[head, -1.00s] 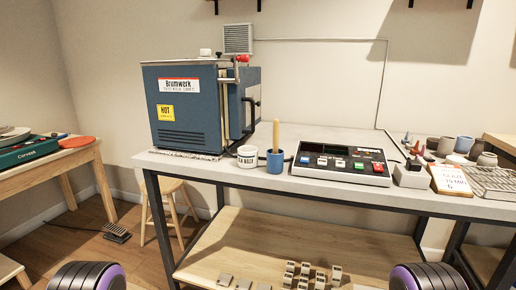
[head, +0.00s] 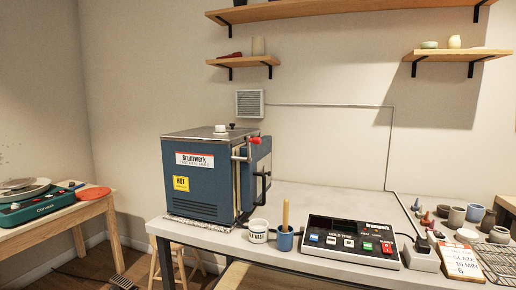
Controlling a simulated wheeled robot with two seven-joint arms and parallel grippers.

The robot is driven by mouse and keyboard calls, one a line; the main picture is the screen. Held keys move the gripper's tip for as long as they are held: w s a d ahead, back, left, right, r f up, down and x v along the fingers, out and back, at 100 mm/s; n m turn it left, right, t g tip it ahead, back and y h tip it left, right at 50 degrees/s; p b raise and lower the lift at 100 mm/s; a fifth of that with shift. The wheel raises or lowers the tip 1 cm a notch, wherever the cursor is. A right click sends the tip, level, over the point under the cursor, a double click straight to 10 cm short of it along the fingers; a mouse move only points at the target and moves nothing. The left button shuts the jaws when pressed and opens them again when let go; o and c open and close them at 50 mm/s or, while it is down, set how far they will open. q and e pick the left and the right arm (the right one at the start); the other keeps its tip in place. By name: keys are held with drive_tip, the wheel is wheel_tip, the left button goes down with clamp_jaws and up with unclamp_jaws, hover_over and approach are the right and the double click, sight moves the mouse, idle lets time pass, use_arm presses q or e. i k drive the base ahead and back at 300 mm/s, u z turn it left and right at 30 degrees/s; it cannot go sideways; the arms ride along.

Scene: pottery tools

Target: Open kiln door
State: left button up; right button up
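The kiln (head: 200,185) is a blue-grey box with "Brumwerk" and "HOT" labels, standing on the left part of the grey-topped table. Its door (head: 256,175) is on the right side, seen at a steep angle, with a dark bar handle (head: 263,186). A metal latch lever with a red knob (head: 254,141) sits at the door's upper edge. A pale strip (head: 237,186) shows between body and door. I cannot tell whether the door is fully shut or slightly ajar. Neither gripper is in view.
A white cup (head: 258,232), a blue cup (head: 284,240) with a wooden stick and a control panel (head: 350,243) stand in front of the kiln. Pots and a rack (head: 497,262) are at the right.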

sight(253, 185)
drive_tip(key=u, duration=1.5)
drive_tip(key=i, duration=0.65)
drive_tip(key=z, duration=2.5)
